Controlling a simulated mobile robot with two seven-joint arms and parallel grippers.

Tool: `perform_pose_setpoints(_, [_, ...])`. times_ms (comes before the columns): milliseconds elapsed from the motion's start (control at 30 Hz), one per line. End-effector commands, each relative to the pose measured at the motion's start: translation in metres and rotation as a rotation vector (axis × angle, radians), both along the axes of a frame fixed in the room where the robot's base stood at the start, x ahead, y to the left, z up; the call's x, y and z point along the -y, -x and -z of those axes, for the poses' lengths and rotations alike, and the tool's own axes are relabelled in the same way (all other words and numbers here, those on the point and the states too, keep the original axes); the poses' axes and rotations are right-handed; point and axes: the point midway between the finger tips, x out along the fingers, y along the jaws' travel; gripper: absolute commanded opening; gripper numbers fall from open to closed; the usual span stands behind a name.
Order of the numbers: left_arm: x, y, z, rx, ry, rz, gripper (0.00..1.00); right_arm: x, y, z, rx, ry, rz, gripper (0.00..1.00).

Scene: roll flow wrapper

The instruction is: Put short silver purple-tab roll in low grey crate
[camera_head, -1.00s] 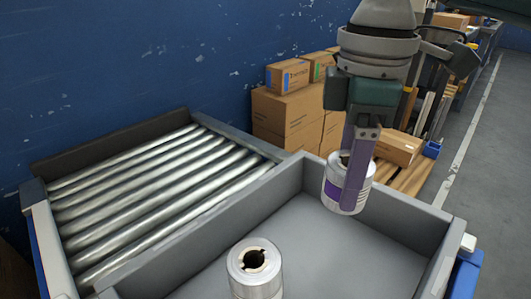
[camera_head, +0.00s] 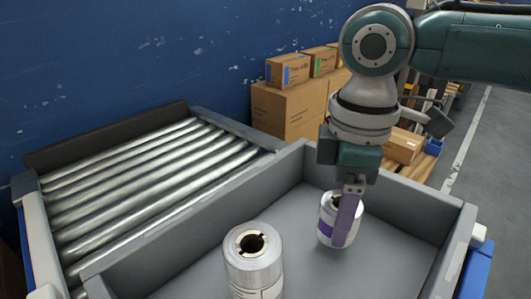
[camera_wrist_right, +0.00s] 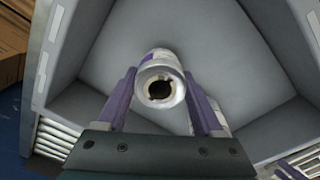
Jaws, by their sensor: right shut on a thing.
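The short silver roll with a purple label patch (camera_head: 326,222) is between the fingers of my right gripper (camera_head: 346,215), inside the walls of the low grey crate (camera_head: 385,236). My right gripper is shut on it. The roll is upright or slightly tilted; I cannot tell whether its base touches the crate floor. In the right wrist view the roll (camera_wrist_right: 160,85) shows its open core end between the two purple fingers. My left gripper is not in view.
Another silver roll (camera_head: 253,262) stands at the front of the crate, left of the held roll. A roller conveyor (camera_head: 140,190) adjoins the crate on the left. Cardboard boxes (camera_head: 285,105) are stacked behind. The crate floor to the right is clear.

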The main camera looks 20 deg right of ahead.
Motion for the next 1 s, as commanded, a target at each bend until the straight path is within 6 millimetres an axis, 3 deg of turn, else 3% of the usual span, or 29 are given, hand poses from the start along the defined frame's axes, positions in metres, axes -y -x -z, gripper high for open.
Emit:
perform_pose_setpoints(400, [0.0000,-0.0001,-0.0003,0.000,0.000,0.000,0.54,-0.0002,0.0001,0.0098,0.000,-0.001,0.001,0.05])
perform_pose_setpoints(433, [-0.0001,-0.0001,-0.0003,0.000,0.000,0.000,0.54,-0.0001,0.0004,0.0100,-0.001,-0.001,0.001,0.72])
perform_pose_setpoints(667, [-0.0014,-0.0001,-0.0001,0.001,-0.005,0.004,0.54,-0.0001,0.0002,0.0098,-0.001,-0.001,0.000,0.98])
perform_pose_setpoints(1000, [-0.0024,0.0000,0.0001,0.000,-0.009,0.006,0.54,0.0000,-0.0006,0.0039,0.002,0.000,-0.001,0.98])
